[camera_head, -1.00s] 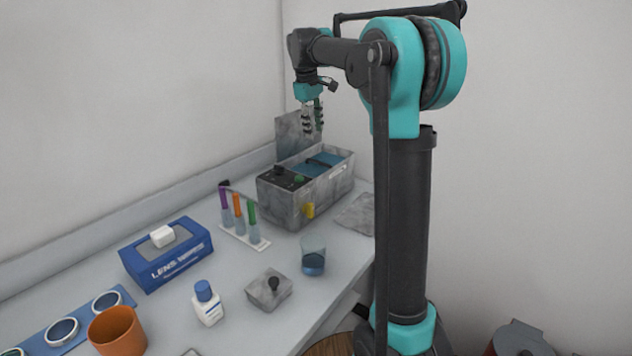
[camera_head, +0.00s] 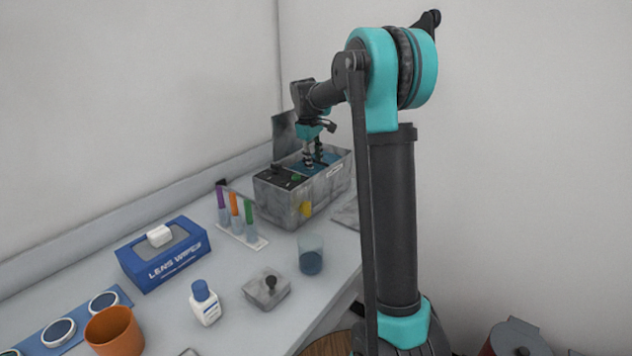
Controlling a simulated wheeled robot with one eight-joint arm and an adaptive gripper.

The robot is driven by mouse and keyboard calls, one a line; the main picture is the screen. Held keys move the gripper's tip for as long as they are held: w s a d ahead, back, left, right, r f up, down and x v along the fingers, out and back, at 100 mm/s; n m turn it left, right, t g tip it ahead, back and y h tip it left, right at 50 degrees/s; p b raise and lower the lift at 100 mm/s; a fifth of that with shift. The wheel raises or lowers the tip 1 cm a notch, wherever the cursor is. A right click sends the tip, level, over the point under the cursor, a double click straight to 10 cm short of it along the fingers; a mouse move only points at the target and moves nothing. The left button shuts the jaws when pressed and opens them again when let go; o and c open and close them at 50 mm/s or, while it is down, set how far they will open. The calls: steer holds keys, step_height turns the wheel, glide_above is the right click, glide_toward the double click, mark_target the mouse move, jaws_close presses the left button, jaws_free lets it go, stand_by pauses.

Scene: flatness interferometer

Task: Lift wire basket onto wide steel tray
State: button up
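The wire basket is hard to make out. A dark bar, perhaps its handle, showed earlier over the blue liquid inside the grey tank and is now mostly behind my fingers. My gripper (camera_head: 314,164) points down into the open top of the grey tank (camera_head: 290,205), with its fingertips close to the blue liquid (camera_head: 333,157). The two fingers look apart, and I see nothing clearly held between them. A flat grey plate, perhaps the wide steel tray (camera_head: 345,215), lies right of the tank, partly hidden by my arm.
A test tube rack (camera_head: 243,237), a glass beaker (camera_head: 311,256) and a grey block with a black knob (camera_head: 262,295) stand in front of the tank. A blue wipes box (camera_head: 163,255), white bottle (camera_head: 205,305) and orange cup (camera_head: 115,335) are farther left. A grey panel (camera_head: 284,140) stands behind the tank.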

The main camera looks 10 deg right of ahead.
steer(key=shift+f, duration=0.35)
steer(key=shift+c, duration=0.2)
jaws_close()
steer(key=shift+r, duration=0.15)
step_height(320, 180, up, 28)
stand_by(0.6)
